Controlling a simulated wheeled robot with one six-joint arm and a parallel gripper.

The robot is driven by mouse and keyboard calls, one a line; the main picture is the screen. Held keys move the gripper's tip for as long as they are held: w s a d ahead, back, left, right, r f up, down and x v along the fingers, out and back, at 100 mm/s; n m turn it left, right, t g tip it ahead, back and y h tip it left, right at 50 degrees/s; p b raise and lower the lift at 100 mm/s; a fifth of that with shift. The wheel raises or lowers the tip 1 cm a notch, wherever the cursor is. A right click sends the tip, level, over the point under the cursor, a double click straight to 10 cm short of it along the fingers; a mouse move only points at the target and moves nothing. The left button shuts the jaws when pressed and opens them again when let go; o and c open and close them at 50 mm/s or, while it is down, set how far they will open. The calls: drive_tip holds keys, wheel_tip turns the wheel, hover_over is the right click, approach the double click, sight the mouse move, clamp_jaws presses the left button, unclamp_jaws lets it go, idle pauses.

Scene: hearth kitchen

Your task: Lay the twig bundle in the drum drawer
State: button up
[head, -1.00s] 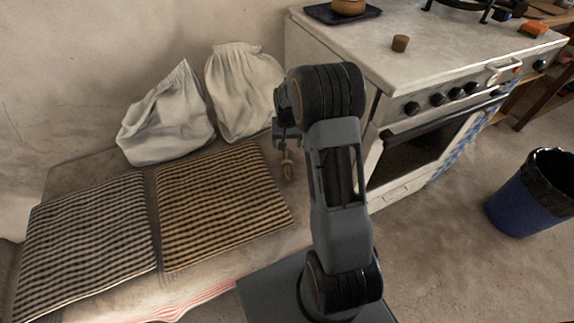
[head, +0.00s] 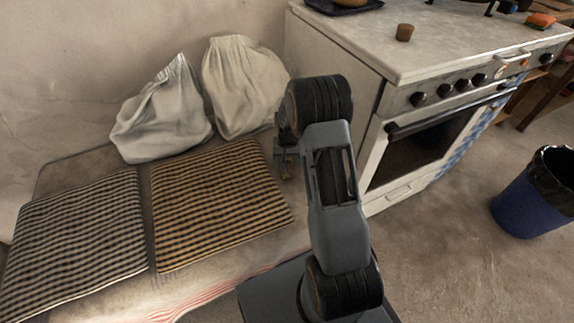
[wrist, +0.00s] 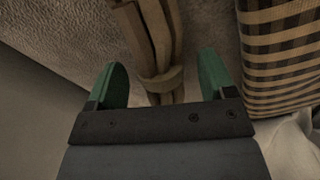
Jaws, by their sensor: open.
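The twig bundle (wrist: 157,45) is a sheaf of brown sticks with a tied band around it. It runs up the middle of the wrist view, between the two green fingers of my gripper (wrist: 162,72). The fingers are open, with a gap on each side of the bundle. In the head view my gripper (head: 287,153) is low over the bench, right of the tan checked cushion, and mostly hides the bundle. I cannot make out a drum drawer in either view.
The bench holds a tan checked cushion (head: 215,205), a dark checked cushion (head: 75,245) and two pale cloth sacks (head: 165,115) (head: 240,85). A white stove (head: 395,135) stands close on the right. A blue bin (head: 528,203) stands on open floor.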

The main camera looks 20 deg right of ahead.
drive_tip(key=shift+f, duration=0.35)
drive_tip(key=shift+r, duration=0.1)
drive_tip(key=c, duration=1.1)
